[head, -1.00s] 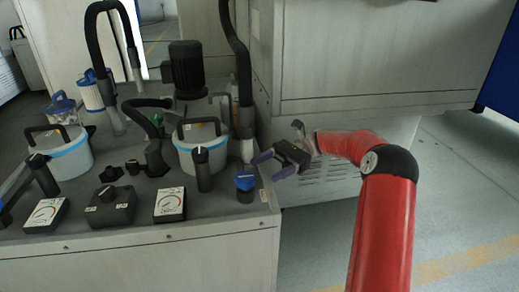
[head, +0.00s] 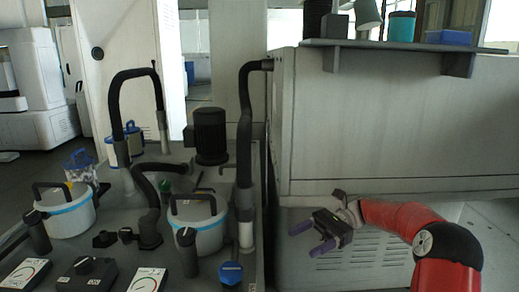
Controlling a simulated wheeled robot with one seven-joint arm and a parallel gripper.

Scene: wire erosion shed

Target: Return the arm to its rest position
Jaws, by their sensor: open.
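My gripper (head: 307,239) shows in the head view, at the end of my red arm (head: 405,218). Its two purple-grey fingers are spread apart with nothing between them. It is in front of the vented lower panel of the large grey cabinet, right of the bench. The arm is bent, with its black elbow cap low at the right. I cannot tell how far the gripper is from the panel.
The bench (head: 207,266) at left carries two white buckets (head: 67,213) (head: 200,222), gauges, a black motor (head: 210,136) and hoses. A blue-topped knob (head: 231,273) is near its right edge. A shelf (head: 400,45) with containers juts from the cabinet (head: 390,120) above.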

